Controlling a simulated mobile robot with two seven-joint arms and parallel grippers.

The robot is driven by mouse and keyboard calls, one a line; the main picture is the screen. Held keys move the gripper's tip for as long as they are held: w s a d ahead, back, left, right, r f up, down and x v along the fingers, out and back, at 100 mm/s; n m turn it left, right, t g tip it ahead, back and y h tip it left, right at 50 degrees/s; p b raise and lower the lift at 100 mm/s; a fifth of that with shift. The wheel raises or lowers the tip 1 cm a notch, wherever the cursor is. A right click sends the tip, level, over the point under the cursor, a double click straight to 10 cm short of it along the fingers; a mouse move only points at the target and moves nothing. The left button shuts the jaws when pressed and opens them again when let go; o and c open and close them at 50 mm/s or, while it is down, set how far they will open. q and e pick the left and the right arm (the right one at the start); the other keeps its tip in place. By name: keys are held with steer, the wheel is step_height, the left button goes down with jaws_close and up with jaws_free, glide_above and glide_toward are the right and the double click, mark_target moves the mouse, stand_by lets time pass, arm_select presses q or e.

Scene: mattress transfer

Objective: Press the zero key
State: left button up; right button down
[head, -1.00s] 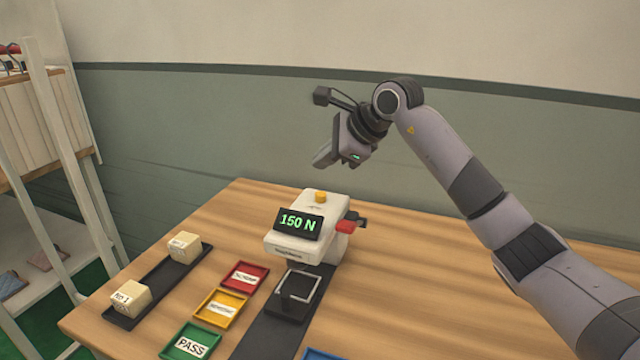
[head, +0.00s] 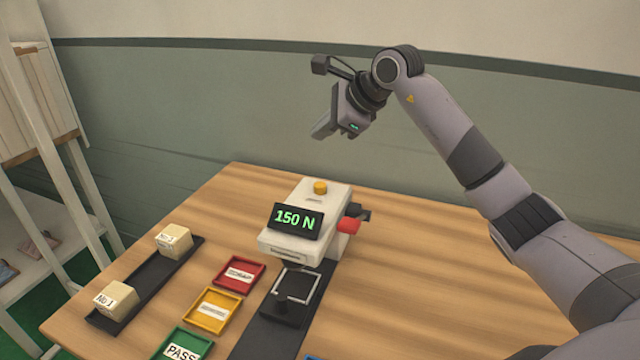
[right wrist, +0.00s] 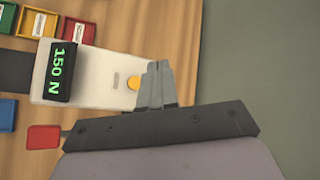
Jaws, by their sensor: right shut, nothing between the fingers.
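The white testing machine (head: 312,222) stands on the wooden table, and its display (head: 297,219) reads "150 N". A round yellow-orange key (head: 320,187) sits on its top, and a red part (head: 349,225) sticks out at its right side. My right gripper (head: 318,135) is shut and empty, in the air above and behind the machine. In the right wrist view its shut fingertips (right wrist: 157,66) show beside the key (right wrist: 134,83), and the display (right wrist: 62,71) faces away to the left. My left gripper is not in view.
Red (head: 238,273), yellow (head: 215,311) and green "PASS" (head: 182,347) trays lie left of the machine. A black tray (head: 145,285) holds two labelled blocks (head: 116,299). A white rack (head: 45,150) stands at the far left.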

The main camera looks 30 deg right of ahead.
steer(key=shift+f, duration=0.15)
steer(key=b, duration=0.6)
glide_above(323, 187)
step_height(323, 187, down, 8)
steer(key=shift+r, duration=0.25)
steer(key=shift+d+f+b, duration=0.1)
steer(key=shift+f+b, duration=0.3)
steer(key=shift+f, duration=0.1)
stand_by(0.8)
steer(key=shift+f, duration=0.15)
steer(key=shift+f, duration=0.3)
